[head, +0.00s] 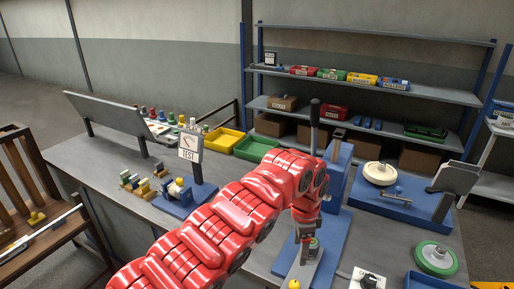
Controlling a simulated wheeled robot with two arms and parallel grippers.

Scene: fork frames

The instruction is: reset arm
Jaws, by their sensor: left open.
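My red left arm reaches in from the bottom left across the grey workbench (232,262). My left gripper (306,238) points down at its end, over the blue base (333,240) of a lever press (338,165) with a dark upright handle. The jaws are open. A small grey-green part (314,246) sits right at the fingertips; I cannot tell whether they touch it. My arm hides part of the bench and press. My right gripper is not in view.
A test gauge (190,146) on a blue base stands left of my arm. Yellow (223,140) and green (256,148) trays lie behind. A blue fixture with a cream wheel (380,173) and a green-rimmed wheel (436,258) are right. Shelves (375,85) with bins stand at the back.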

